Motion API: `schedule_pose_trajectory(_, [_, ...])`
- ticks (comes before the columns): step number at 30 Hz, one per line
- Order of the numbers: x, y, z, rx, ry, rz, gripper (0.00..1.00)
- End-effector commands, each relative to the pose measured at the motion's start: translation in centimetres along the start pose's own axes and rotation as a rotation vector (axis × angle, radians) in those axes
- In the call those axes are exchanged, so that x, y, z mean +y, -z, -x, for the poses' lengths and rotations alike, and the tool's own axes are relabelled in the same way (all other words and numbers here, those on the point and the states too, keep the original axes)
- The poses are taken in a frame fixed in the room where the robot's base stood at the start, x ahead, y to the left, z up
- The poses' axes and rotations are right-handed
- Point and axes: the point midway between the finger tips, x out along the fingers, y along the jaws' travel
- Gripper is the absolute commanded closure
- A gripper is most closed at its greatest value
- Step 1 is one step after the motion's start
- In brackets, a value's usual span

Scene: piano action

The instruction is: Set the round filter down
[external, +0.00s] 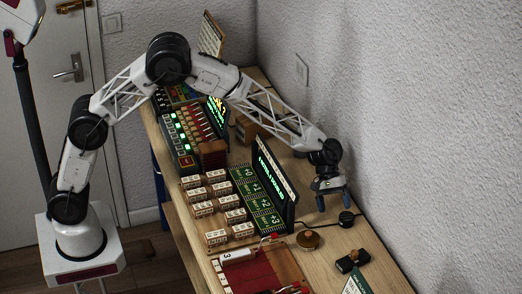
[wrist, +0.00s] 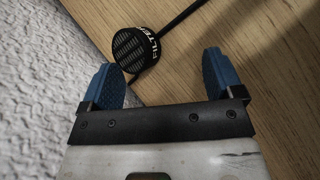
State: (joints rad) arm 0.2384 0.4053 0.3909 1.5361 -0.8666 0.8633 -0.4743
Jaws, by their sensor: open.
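The round filter (external: 346,217) is a small black disc lying on the wooden table near the wall, with a dark cable running off it to the left. In the wrist view it shows as a black round piece (wrist: 134,50) with a ribbed face and white lettering on its side. My gripper (external: 334,201) is just above and behind it, pointing down. In the wrist view my gripper (wrist: 159,66) has its two blue fingers wide apart and nothing held between them. The filter is just ahead of the fingertips, closer to the left finger, and looks free of both.
The textured wall (wrist: 35,80) is close on one side. A brass-coloured round piece (external: 308,240) and a black block (external: 352,260) lie nearby. A standing display panel (external: 273,184) and several white-labelled blocks (external: 217,237) are to the left. Bare tabletop surrounds the filter's right side.

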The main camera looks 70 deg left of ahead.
Motion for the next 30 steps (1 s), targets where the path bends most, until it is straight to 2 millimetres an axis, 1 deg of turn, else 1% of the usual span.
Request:
schedule_pose_trajectory(1, [0.1, -0.4, 0.0, 0.043, 0.017, -0.070, 0.14])
schedule_pose_trajectory(8, [0.3, -1.2, 0.2, 0.254, 0.111, -0.444, 0.14])
schedule_pose_trajectory(12, [0.4, -1.8, 0.4, 0.380, 0.175, -0.699, 0.14])
schedule_pose_trajectory(18, [1.4, -3.0, 0.8, 0.521, 0.245, -1.027, 0.14])
schedule_pose_trajectory(24, [2.2, -4.4, 1.0, 0.606, 0.287, -1.258, 0.14])
schedule_pose_trajectory(30, [2.7, -4.9, 1.2, 0.638, 0.302, -1.349, 0.14])
